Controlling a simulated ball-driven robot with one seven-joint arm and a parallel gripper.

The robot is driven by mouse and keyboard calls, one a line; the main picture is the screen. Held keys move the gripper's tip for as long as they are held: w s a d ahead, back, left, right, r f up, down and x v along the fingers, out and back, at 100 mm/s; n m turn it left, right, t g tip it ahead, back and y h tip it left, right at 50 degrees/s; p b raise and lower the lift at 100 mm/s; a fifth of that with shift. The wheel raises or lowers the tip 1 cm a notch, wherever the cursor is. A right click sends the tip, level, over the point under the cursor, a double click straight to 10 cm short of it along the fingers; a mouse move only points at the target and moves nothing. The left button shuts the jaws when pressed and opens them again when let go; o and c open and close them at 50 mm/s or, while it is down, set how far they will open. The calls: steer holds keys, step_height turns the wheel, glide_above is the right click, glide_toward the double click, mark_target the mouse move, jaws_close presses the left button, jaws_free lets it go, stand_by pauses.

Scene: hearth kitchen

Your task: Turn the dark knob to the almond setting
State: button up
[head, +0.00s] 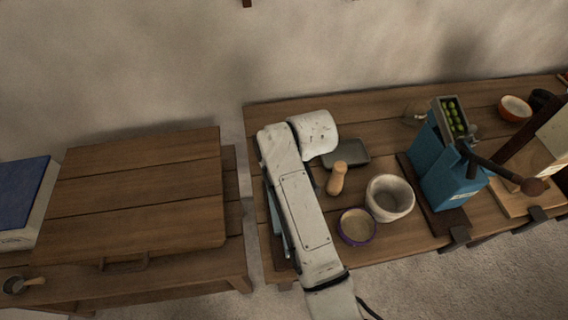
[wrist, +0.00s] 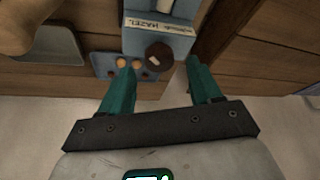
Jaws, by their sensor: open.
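The dark round knob (wrist: 160,57) is on the front of a blue unit (wrist: 130,45) in the wrist view. A light mark shows on the knob, left of its centre and low. A white label (wrist: 160,26) above the knob reads HAZEL, with smaller writing to its right that I cannot read. I cannot make out the word almond. My gripper (wrist: 163,80) is open, with one teal finger on each side just below the knob; I cannot tell whether either touches it. In the head view my arm hides the gripper and the knob.
Beside my arm in the head view are a tan wooden peg (head: 337,178), a grey tray (head: 346,153), a stone pot (head: 390,198) and a purple-rimmed bowl (head: 357,227). A blue press (head: 448,180) stands farther right. A gap separates the left table (head: 140,190).

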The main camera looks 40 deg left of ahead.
steer(key=shift+x, duration=1.25)
steer(key=c, duration=1)
